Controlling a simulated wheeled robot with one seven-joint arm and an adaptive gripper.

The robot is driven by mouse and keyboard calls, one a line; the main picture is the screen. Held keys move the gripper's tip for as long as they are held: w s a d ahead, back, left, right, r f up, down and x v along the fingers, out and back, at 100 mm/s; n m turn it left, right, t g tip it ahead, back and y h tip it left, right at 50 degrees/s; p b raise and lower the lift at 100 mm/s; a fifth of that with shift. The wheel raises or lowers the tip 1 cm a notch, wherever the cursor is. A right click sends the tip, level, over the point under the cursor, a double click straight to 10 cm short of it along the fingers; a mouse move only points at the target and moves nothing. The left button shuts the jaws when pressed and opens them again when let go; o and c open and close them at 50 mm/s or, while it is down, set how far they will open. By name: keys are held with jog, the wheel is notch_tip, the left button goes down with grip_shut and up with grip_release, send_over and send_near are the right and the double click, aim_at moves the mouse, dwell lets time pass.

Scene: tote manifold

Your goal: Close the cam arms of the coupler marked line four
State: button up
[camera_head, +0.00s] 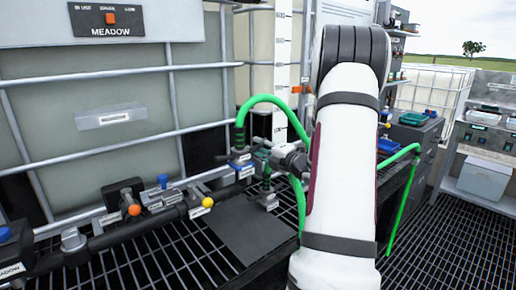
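A grey coupler (241,158) with small arms at its sides sits at the lower end of a green hose (262,99), left of my arm. A small white and blue tag (246,172) hangs just below it; its writing is too small to read, so I cannot tell if it says line four. A second grey fitting (267,197) stands below and right, on the dark plate. What seems to be my gripper (291,160) shows partly as grey parts beside the coupler, mostly hidden behind my white arm. Its fingers are unclear, and I cannot tell whether it touches the coupler.
A black manifold pipe (112,238) with valves runs along the left. A caged tank marked MEADOW (95,160) stands behind it. A green hose (402,200) hangs at right, near dark drawers (412,135) and a shelf (487,190).

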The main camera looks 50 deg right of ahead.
jog(key=shift+w+d, duration=0.15)
jog(key=shift+w, duration=0.45)
grip_shut()
